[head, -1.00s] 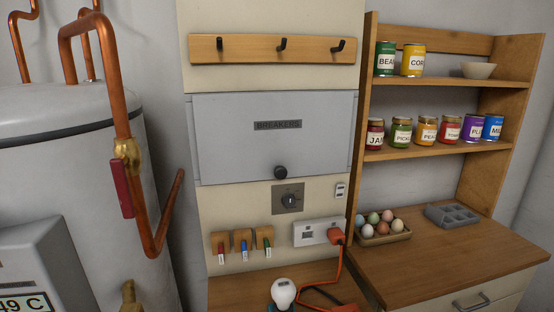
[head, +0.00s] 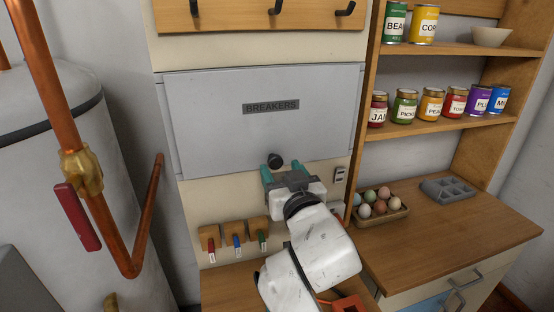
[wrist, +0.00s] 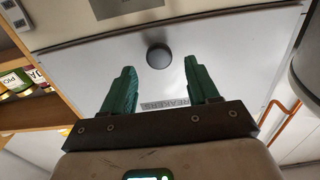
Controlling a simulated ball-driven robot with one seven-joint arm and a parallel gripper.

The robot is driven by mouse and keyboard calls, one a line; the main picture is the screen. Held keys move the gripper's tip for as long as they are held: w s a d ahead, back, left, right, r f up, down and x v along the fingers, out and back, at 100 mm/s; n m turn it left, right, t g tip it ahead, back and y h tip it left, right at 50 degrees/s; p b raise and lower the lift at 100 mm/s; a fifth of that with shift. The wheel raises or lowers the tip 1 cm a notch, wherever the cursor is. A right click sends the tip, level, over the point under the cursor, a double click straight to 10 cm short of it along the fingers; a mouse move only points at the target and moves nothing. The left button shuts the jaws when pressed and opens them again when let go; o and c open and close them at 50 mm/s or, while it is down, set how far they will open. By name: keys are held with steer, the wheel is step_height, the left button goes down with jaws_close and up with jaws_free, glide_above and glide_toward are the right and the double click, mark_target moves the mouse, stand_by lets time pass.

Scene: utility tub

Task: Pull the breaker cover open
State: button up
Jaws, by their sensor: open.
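The breaker cover (head: 215,110) is a flat grey panel labelled BREAKERS and lies shut against the wall panel. Its round dark knob (head: 275,160) sits at the lower middle edge. In the wrist view the knob (wrist: 159,56) shows ahead of and between the green fingertips, with the cover (wrist: 235,55) behind it. My gripper (head: 282,172) is open and empty just below the knob in the head view; in the wrist view its fingers (wrist: 159,74) are spread wide. No finger visibly touches the knob. The gripper hides the dial under the cover.
A hook rail (head: 262,14) is above the cover. Key holders (head: 234,238) hang at lower left. A copper pipe (head: 50,80) with a red lever is at left. A shelf (head: 430,133) with cans and jars, plus an egg tray (head: 393,214) on the counter, stand at right.

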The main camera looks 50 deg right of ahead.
mark_target(276, 162)
steer(key=shift+p+x, duration=0.3)
steer(key=shift+x, duration=1.5)
jaws_close()
